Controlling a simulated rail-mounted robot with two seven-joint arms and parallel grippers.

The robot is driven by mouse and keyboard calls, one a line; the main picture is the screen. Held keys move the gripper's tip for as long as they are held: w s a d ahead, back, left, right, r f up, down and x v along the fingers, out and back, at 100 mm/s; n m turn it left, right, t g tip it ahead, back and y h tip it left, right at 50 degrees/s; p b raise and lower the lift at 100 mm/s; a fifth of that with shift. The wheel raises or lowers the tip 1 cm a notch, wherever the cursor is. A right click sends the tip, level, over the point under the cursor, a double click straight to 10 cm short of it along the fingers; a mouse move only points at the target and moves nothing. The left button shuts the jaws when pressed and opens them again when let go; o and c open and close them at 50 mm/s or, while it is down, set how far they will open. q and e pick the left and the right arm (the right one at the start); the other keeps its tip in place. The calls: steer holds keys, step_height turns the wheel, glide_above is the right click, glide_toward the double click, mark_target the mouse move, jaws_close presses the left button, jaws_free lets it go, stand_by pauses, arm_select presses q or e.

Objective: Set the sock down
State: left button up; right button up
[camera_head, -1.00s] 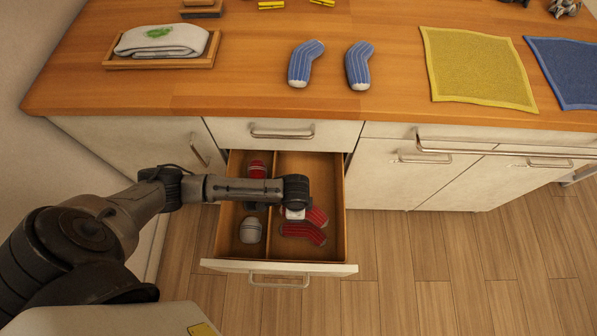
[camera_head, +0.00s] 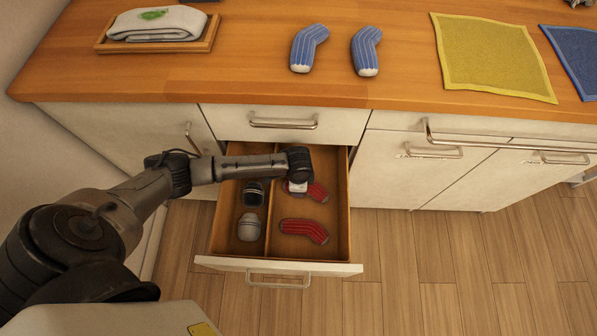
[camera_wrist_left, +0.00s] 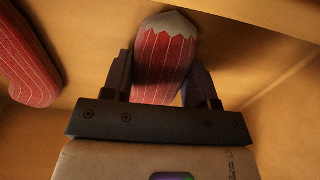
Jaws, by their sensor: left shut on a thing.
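My left gripper (camera_wrist_left: 161,82) is shut on a red striped sock with a pale zigzag end (camera_wrist_left: 165,48). In the head view this sock (camera_head: 318,192) shows beside my wrist, over the back part of the drawer's right compartment; my wrist hides part of it. The wrist view shows wood close around it, but I cannot tell whether it touches the drawer floor. A second red striped sock (camera_head: 303,230) lies in the same compartment, nearer the front; it also shows at the left of the wrist view (camera_wrist_left: 28,60). My right gripper is out of view.
The open drawer (camera_head: 345,215) has a divider; its left compartment holds a grey rolled item (camera_head: 249,228) and a dark one (camera_head: 253,194). The counter above bears two blue socks (camera_head: 308,48), a yellow cloth (camera_head: 490,58), and a tray (camera_head: 150,46) with a folded towel.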

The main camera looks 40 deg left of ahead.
arm_select(q)
steer(key=shift+f, duration=0.15)
steer(key=o, duration=0.9)
step_height(320, 180, up, 6)
steer(key=p, duration=0.3)
steer(key=shift+r, duration=0.25)
steer(key=shift+r+p, duration=0.3)
steer(key=shift+r, duration=0.4)
